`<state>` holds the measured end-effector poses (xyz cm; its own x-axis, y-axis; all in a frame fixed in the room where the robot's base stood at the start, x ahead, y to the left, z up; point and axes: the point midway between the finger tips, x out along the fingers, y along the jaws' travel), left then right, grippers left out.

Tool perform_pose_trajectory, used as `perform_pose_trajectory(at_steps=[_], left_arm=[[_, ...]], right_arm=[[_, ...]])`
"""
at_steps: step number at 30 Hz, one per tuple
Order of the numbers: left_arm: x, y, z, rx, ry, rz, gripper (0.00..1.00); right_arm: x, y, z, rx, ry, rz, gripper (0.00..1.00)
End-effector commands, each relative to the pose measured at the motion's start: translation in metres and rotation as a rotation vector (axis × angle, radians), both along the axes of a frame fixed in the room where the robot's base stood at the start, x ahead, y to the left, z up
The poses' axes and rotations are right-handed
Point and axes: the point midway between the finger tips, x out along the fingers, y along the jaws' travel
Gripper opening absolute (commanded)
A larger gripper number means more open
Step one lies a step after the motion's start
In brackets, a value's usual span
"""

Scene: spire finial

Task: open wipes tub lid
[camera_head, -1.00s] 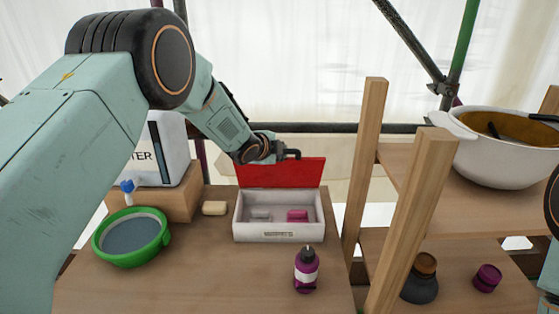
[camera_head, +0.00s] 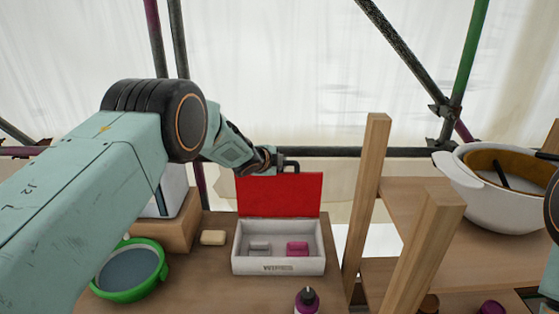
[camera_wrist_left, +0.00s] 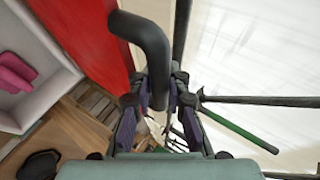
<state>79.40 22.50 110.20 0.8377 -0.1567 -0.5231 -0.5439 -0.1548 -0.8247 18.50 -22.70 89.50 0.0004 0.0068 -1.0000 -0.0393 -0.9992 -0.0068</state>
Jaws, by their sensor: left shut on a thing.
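The white wipes tub (camera_head: 250,267) stands on the wooden table with its red lid (camera_head: 280,195) raised at the back edge. Inside lie a pink item (camera_head: 297,248) and a small grey item (camera_head: 258,248). My left gripper (camera_head: 274,164) is at the lid's top edge, shut on the black bent handle (camera_head: 292,166). In the left wrist view the handle (camera_wrist_left: 145,35) runs between the fingers of this gripper (camera_wrist_left: 158,100), with the red lid (camera_wrist_left: 90,35) beside it. My right gripper is out of view.
A green basin (camera_head: 158,275), a soap bar (camera_head: 213,238) and a purple bottle (camera_head: 307,300) are near the tub. Wooden posts (camera_head: 366,190) stand close on its right, before a shelf with a white pot (camera_head: 495,205). Scaffold poles cross behind.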

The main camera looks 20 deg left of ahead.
Motion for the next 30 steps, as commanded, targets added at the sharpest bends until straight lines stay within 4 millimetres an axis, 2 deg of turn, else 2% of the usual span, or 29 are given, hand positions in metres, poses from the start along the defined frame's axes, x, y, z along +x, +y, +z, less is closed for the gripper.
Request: perform_pose_trajectory(at_steps=[1, 14, 15, 22, 30], left_arm=[[0.0032, -0.0002, 0.0067, -0.002, -0.012, -0.001, 0.00], [0.0045, 0.0001, 0.0056, -0.004, -0.011, 0.000, 0.00], [0.0047, 0.0001, 0.0058, -0.004, -0.012, 0.000, 0.18], [0.0050, 0.0006, 0.0042, -0.001, -0.009, -0.001, 0.37], [0.0046, 0.0012, 0.0018, -0.001, -0.004, 0.001, 0.39]], right_arm=[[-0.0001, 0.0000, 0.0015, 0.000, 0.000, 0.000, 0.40], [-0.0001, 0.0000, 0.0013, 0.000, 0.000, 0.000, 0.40], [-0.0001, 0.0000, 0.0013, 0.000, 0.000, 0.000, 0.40], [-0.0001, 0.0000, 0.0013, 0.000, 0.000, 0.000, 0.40], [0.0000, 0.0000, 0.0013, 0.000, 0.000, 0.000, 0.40]])
